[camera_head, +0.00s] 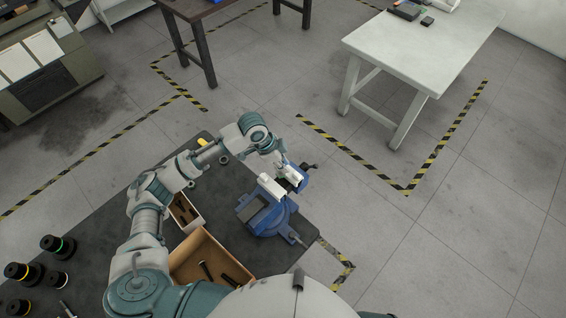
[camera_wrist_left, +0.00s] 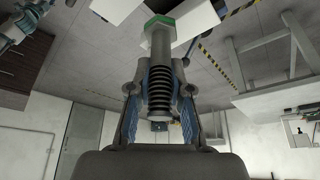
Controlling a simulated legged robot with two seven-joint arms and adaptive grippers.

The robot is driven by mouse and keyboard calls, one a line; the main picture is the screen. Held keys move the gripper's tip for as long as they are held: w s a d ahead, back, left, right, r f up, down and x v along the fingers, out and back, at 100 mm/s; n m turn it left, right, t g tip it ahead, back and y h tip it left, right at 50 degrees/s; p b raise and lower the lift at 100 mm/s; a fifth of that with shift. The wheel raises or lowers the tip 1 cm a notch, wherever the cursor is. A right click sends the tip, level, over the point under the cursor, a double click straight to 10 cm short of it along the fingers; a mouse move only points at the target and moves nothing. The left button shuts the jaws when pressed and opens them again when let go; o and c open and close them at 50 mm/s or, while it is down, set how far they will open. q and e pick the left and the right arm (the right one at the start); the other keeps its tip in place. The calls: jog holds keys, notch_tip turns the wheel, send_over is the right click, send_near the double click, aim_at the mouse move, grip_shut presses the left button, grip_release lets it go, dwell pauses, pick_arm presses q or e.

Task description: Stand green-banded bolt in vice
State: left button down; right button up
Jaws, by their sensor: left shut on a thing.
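The blue vice (camera_head: 262,212) stands at the right edge of the dark bench, with two pale jaw blocks at its top. My left gripper (camera_head: 281,172) is at the jaws, at their far side in the head view. In the left wrist view its fingers (camera_wrist_left: 158,88) are shut on the green-banded bolt (camera_wrist_left: 158,60). The bolt's hex head with the green band points away from my palm, and its thread lies between the fingers. Pale blocks show close to the head; I cannot tell whether the bolt touches them. The bolt is not clear in the head view. My right gripper is not in view.
An open cardboard box (camera_head: 207,258) with dark bolts and a smaller tray (camera_head: 186,212) sit on the bench (camera_head: 85,220). Several black cylinders with coloured bands, one green (camera_head: 58,244), stand at the left. A white table (camera_head: 425,45) stands beyond clear floor.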

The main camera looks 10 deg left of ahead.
pick_arm(q)
jog(key=shift+s+f+b, duration=0.1)
jog(key=shift+f+b, duration=0.4)
jog(key=shift+f, duration=0.05)
jog(key=shift+a+f+b, duration=0.1)
jog(key=shift+f+b, duration=0.3)
jog(key=shift+f, duration=0.05)
jog(key=shift+a+f, duration=0.1)
jog(key=shift+f, duration=1.45)
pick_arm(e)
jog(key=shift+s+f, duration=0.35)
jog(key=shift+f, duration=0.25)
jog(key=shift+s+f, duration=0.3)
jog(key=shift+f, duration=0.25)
pick_arm(q)
jog(key=c, duration=1)
grip_release()
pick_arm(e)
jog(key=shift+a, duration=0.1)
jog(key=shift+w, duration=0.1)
pick_arm(q)
jog(key=w+v, duration=0.1)
jog(key=v, duration=1)
jog(key=shift+s+r, duration=0.35)
jog(key=shift+s, duration=0.15)
